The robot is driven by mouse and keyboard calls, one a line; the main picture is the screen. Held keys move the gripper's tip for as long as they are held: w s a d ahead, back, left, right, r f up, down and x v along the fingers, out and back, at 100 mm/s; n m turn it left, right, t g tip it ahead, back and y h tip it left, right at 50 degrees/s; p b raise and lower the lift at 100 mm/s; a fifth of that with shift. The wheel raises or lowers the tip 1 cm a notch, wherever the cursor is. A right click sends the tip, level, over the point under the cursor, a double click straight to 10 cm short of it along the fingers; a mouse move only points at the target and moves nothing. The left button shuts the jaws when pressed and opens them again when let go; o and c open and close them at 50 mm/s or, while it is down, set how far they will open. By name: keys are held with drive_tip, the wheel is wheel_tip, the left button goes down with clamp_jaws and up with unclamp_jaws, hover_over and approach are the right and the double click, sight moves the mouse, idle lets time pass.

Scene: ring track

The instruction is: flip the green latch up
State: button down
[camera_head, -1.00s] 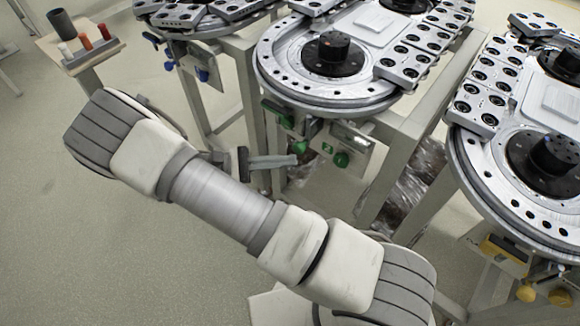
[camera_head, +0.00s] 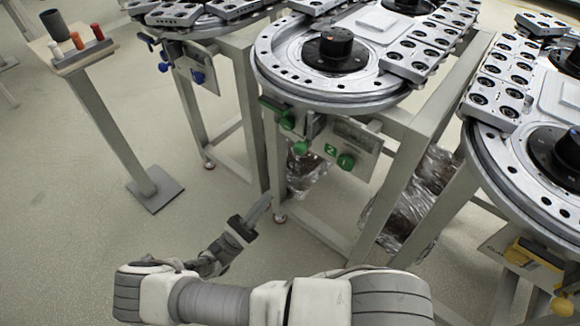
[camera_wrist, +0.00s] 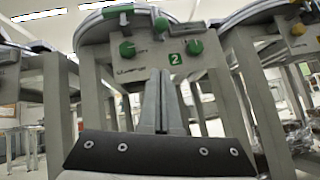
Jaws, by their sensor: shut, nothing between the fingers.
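The green-marked station (camera_head: 340,140) hangs under the middle round table; its panel has a green "2" label (camera_head: 330,150) and green knobs (camera_head: 346,161). A flat green piece (camera_head: 274,104), perhaps the latch, is at the table's left underside; its exact position is unclear. My gripper (camera_head: 262,203) is shut and empty, below and left of the panel, apart from it. In the wrist view my closed fingers (camera_wrist: 164,78) point up toward the panel, with a green knob (camera_wrist: 127,48) to their left and another green part (camera_wrist: 194,47) to their right.
Table legs (camera_head: 252,120) stand close beside my gripper. A station with blue knobs (camera_head: 197,77) is at the left, one with yellow parts (camera_head: 530,252) at the right. A small stand (camera_head: 80,52) with coloured pegs is at far left. The floor at left is open.

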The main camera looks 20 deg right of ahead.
idle(0.3)
drive_tip(key=s+a+r+x, duration=0.1)
drive_tip(key=r+x, duration=0.1)
drive_tip(key=x, duration=1)
drive_tip(key=shift+r+b, duration=0.25)
drive_tip(key=shift+b, duration=0.05)
drive_tip(key=shift+s, duration=0.15)
wheel_tip(320, 180, up, 7)
drive_tip(key=p, duration=0.6)
drive_tip(key=shift+r, duration=0.15)
